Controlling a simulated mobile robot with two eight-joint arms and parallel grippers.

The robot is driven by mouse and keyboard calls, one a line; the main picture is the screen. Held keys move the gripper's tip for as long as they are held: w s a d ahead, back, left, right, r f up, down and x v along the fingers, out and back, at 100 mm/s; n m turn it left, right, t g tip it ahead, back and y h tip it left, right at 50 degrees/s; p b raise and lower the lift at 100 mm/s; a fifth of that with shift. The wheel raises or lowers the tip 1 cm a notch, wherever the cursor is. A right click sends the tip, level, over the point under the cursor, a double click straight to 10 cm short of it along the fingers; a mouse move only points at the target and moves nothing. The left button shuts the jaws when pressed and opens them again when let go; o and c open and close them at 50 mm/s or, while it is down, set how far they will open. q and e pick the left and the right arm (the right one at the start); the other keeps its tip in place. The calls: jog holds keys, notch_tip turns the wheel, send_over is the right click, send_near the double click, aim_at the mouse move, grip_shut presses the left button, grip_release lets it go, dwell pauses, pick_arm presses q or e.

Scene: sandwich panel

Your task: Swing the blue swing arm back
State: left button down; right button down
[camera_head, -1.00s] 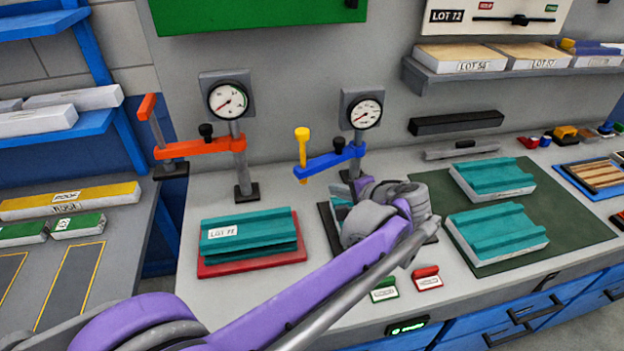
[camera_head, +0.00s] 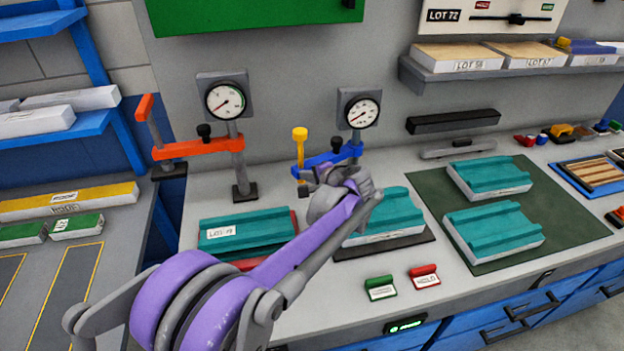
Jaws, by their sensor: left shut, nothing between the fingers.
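The blue swing arm (camera_head: 318,160) sticks out to the left from the post below the right-hand gauge. A yellow handle (camera_head: 300,142) stands upright at its free end, and a black knob sits near the post. My left gripper (camera_head: 312,176) is at the blue arm, just below and in front of it near the handle end. Its fingers are shut with nothing between them. They are small and partly hidden by the wrist, so I cannot tell whether they touch the arm. My right gripper is not in view.
A teal-topped panel (camera_head: 395,212) lies on a dark mat below the blue arm, partly behind my left arm. An orange swing arm (camera_head: 198,148) stands to the left above another teal panel (camera_head: 250,228). Green (camera_head: 380,288) and red (camera_head: 424,276) tags lie at the front.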

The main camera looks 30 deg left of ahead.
pick_arm(q)
jog(key=shift+a, duration=0.1)
jog(key=w+a+m+t+h, duration=0.1)
jog(key=w+a+m+t, duration=0.1)
jog(key=a, duration=0.5)
jog(key=shift+w+a+m+t+h, duration=0.3)
jog(key=shift+w+m, duration=0.2)
jog(key=shift+w, duration=0.25)
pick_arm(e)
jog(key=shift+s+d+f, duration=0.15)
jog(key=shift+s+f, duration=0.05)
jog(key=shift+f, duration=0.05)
pick_arm(q)
jog(key=shift+d, duration=0.1)
